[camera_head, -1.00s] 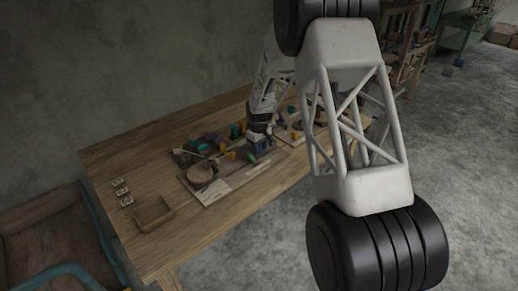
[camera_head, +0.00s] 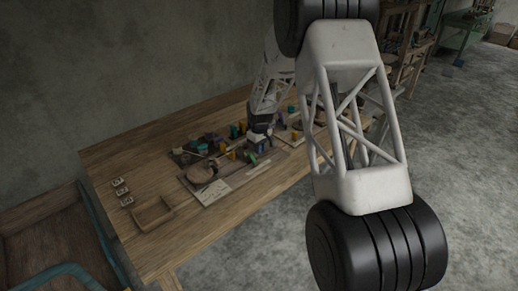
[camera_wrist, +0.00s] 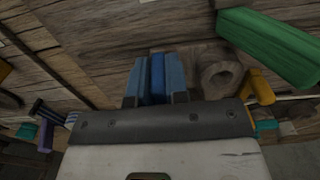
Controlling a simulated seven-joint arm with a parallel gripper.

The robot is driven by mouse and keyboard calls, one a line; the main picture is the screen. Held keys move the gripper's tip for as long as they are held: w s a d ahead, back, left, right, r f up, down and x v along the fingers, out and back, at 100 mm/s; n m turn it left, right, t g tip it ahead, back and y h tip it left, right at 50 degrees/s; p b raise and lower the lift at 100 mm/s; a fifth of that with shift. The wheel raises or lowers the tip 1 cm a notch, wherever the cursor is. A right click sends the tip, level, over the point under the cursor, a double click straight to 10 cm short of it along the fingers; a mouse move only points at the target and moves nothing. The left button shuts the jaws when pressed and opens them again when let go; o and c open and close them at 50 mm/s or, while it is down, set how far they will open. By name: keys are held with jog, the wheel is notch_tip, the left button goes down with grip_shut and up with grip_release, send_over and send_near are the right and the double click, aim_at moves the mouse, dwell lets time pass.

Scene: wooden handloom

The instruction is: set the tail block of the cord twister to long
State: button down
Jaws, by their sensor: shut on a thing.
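My gripper (camera_wrist: 156,60) shows in the wrist view with its two blue-faced fingers closed on a narrow darker blue piece (camera_wrist: 157,80). I cannot tell whether this piece is part of the tail block. Weathered wood lies beyond the fingertips. In the head view my gripper (camera_head: 262,134) is low over the crowded middle of the workbench, among small coloured parts. The cord twister and its tail block are too small there to make out, and my arm hides part of that area.
In the wrist view a green bar (camera_wrist: 268,45) and a round wooden ring (camera_wrist: 221,76) are close on the right, with a yellow piece (camera_wrist: 262,88) below them. In the head view an open wooden tray (camera_head: 153,214) stands on the bench (camera_head: 110,168); the bench's left part is mostly clear.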

jog(key=w+d, duration=0.5)
jog(key=shift+w, duration=0.1)
jog(key=shift+d, duration=0.1)
jog(key=c, duration=1.1)
grip_release()
jog(key=shift+c, duration=0.2)
jog(key=shift+r, duration=0.2)
notch_tip(320, 180, up, 7)
jog(key=shift+r, duration=0.2)
jog(key=shift+r, duration=0.1)
